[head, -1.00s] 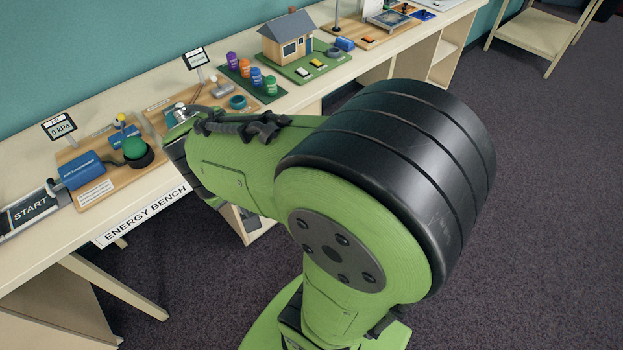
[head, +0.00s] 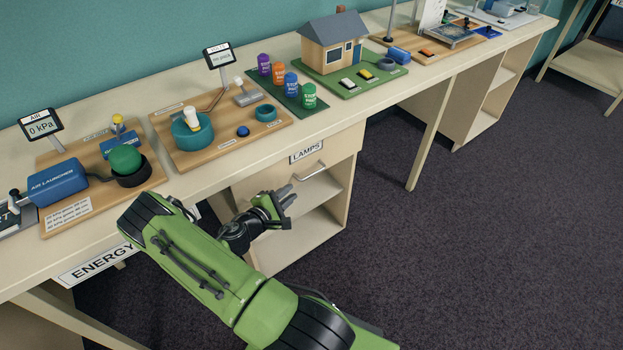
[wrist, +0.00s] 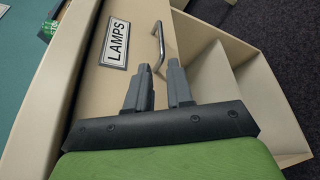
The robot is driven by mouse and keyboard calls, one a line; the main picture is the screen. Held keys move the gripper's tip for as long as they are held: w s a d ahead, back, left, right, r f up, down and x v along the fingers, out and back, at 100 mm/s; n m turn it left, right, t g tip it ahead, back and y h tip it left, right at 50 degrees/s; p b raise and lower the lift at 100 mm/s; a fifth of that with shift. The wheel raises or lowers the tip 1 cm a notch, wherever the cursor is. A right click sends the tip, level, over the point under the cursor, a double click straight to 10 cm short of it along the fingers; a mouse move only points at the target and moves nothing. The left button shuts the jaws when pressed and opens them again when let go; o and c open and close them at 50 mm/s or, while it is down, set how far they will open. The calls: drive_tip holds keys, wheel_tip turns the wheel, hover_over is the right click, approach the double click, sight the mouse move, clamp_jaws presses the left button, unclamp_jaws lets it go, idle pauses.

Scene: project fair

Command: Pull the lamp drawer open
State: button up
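The lamp drawer (head: 326,153) is under the bench top and bears a LAMPS label (head: 306,151). Its front looks flush with the cabinet. Its metal bar handle (head: 310,171) is below and right of the label. In the wrist view the drawer front (wrist: 98,83) appears turned, with the handle (wrist: 158,47) just beyond my fingertips. My gripper (head: 288,194) is in front of the cabinet, a little below and left of the handle. Its two fingers (wrist: 159,68) are apart with nothing between them. The handle looks near the fingertips, but I see no grasp on it.
Open shelves (head: 308,225) are below the drawer. A bench leg (head: 428,135) stands to the right. The carpet (head: 450,240) there is clear.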

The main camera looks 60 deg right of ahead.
sight(309, 177)
drive_tip(key=b+x, duration=0.2)
drive_tip(key=x, duration=1)
drive_tip(key=shift+s+d+f+b, duration=0.1)
drive_tip(key=shift+d+f+b, duration=0.05)
drive_tip(key=shift+d+b, duration=0.2)
clamp_jaws()
